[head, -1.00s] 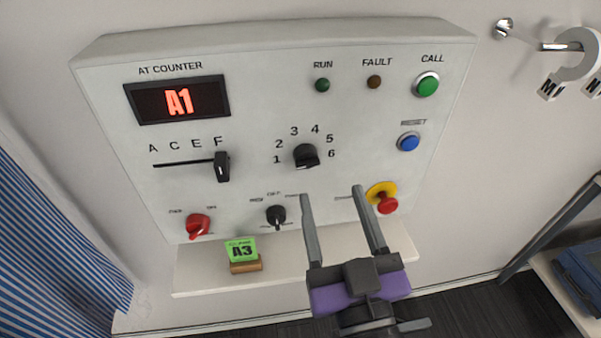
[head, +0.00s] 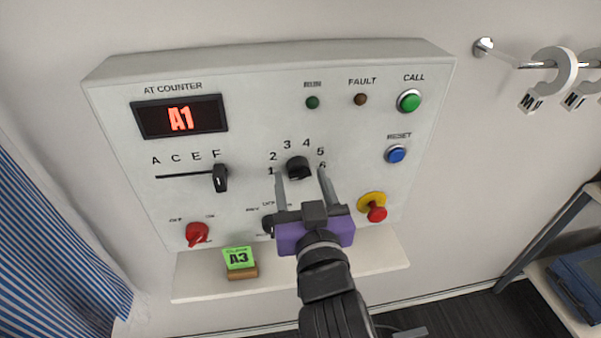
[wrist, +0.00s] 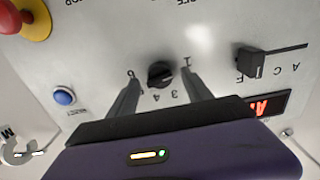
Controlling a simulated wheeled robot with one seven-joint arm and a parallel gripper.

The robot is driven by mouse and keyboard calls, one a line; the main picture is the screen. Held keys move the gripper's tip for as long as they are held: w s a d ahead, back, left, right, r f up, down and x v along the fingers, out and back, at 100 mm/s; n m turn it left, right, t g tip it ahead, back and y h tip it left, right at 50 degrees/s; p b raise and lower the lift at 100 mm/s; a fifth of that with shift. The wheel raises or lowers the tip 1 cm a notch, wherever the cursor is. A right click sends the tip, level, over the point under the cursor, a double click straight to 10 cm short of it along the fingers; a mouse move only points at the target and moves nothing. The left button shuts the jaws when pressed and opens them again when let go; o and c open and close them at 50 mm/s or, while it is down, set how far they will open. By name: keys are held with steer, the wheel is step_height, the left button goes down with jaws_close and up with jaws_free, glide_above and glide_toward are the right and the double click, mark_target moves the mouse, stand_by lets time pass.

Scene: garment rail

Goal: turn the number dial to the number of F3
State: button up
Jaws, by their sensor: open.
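The number dial (head: 298,168) is a round black knob on the white panel, with the numbers 1 to 6 in an arc over it. My gripper (head: 300,173) is open in front of the dial, one finger to each side in the picture. In the wrist view the dial (wrist: 160,73) shows between the two spread fingertips (wrist: 160,78); I cannot tell how far apart in depth they are. Its pointer is too small to read surely. The letter slider (head: 220,178) is at the F end. The counter display (head: 180,118) reads A1 in red.
A green card (head: 238,257) reading A3 stands on the shelf (head: 375,255) below. A red switch (head: 197,233), a mode knob (head: 268,223) partly behind my gripper, a red stop button (head: 376,213) and a blue reset button (head: 395,154) surround the dial.

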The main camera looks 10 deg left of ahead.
steer(key=shift+w+a, duration=0.15)
steer(key=shift+w, duration=0.45)
jaws_close()
